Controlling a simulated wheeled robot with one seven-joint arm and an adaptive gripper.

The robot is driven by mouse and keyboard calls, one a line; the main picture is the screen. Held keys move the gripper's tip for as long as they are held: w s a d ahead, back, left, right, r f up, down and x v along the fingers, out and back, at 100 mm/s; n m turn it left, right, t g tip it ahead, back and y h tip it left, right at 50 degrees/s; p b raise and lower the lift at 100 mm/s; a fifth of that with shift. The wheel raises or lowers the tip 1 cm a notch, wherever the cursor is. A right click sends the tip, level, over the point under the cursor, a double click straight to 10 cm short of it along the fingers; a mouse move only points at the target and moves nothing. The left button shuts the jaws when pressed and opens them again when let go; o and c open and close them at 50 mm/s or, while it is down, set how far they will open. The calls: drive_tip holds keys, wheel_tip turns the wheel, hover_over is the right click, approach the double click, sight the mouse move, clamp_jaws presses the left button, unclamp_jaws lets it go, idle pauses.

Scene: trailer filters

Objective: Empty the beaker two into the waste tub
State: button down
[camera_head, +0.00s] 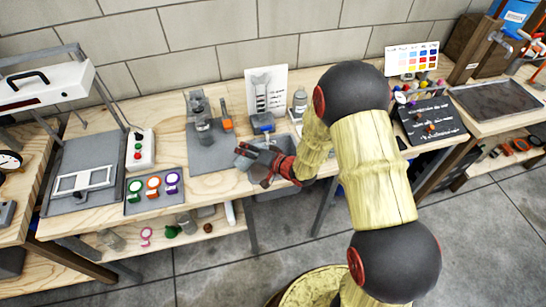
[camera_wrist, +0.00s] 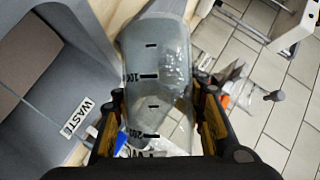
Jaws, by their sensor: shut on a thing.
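My gripper (camera_head: 264,160) is shut on a clear beaker (camera_head: 245,152) near the front edge of the bench. In the wrist view the beaker (camera_wrist: 160,60) lies between both fingers (camera_wrist: 160,95), with black marks reading 100 and 200. Part of a blue and white label shows low on it, too cut off to read surely. The grey waste tub (camera_wrist: 78,40), labelled WASTE, is to the left of the beaker in the wrist view. In the head view a grey tub (camera_head: 275,193) shows below my gripper. I cannot tell how much the beaker holds.
A glass vessel on a stand (camera_head: 203,122) is on a grey mat (camera_head: 210,155) to the left. A tray with coloured rings (camera_head: 155,203) and a control box (camera_head: 141,150) are further left.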

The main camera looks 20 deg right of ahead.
drive_tip(key=shift+f+m+y+b, duration=0.2)
drive_tip(key=shift+m+y+b, duration=0.2)
drive_tip(key=shift+m+y, duration=0.15)
idle(0.9)
drive_tip(key=shift+r+m+y, duration=0.35)
drive_tip(key=shift+r+m, duration=0.2)
drive_tip(key=shift+m, duration=0.1)
idle(1.2)
drive_tip(key=shift+w+d+f+m+y, duration=0.1)
drive_tip(key=shift+w+d+m+y, duration=0.1)
drive_tip(key=shift+d+m, duration=0.15)
drive_tip(key=shift+w+d+f+m+y, duration=0.1)
drive_tip(key=shift+d+m+y, duration=0.15)
drive_tip(key=shift+d, duration=0.1)
idle(1.2)
drive_tip(key=shift+d+f+m+t+y+p, duration=0.2)
drive_tip(key=shift+m+t+y, duration=0.1)
drive_tip(key=shift+m, duration=0.3)
drive_tip(key=shift+d+f+m+t+y+p, duration=0.1)
drive_tip(key=shift+f+m+t+y+p, duration=0.15)
drive_tip(key=shift+m, duration=0.35)
idle(1.6)
